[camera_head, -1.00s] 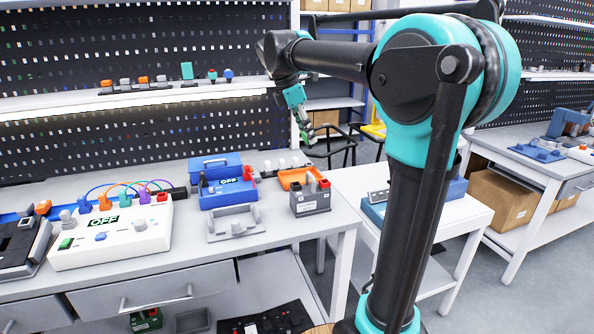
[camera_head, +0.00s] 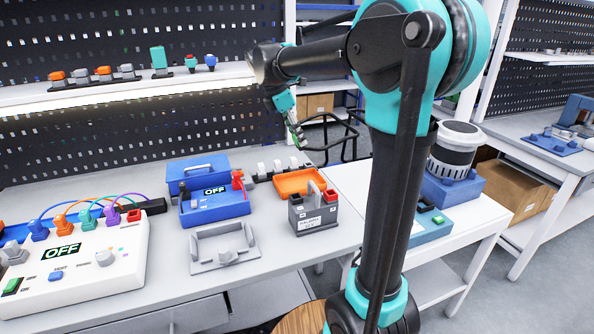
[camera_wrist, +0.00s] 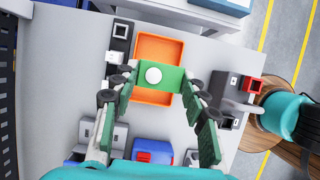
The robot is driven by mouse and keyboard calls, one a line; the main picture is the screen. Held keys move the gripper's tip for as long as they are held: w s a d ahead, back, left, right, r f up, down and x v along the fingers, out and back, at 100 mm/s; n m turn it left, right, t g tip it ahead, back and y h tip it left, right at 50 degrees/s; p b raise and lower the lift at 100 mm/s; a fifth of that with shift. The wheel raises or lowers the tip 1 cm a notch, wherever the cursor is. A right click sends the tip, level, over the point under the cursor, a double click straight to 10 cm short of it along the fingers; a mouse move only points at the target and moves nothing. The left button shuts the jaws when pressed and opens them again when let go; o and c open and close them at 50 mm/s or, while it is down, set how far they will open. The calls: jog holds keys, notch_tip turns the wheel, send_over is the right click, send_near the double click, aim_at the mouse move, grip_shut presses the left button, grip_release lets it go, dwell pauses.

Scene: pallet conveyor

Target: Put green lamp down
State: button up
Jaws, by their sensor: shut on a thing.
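In the wrist view my gripper (camera_wrist: 155,108) is shut on the green lamp (camera_wrist: 172,80), a green block with a round white spot on its face. The lamp sits between the fingertips, seen from above, and covers the middle of the orange tray (camera_wrist: 160,48). In the head view my gripper (camera_head: 298,138) hangs above the back of the workbench, with the orange tray (camera_head: 287,184) below it. The lamp is too small to make out clearly there. The lamp looks raised above the tray, but the exact gap is unclear.
A blue case marked OFF (camera_head: 214,207) and a grey holder (camera_head: 205,262) are to the left. A black strip with white switches (camera_head: 265,172) lies behind. Bare bench lies at front centre.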

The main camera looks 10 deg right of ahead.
notch_tip(320, 180, down, 12)
jog(key=shift+f, duration=0.15)
dwell(0.3)
jog(key=shift+f, duration=0.45)
jog(key=shift+f, duration=0.15)
jog(key=o, duration=1.1)
jog(key=shift+r, duration=0.55)
jog(key=v, duration=1.2)
jog(key=shift+s, duration=0.1)
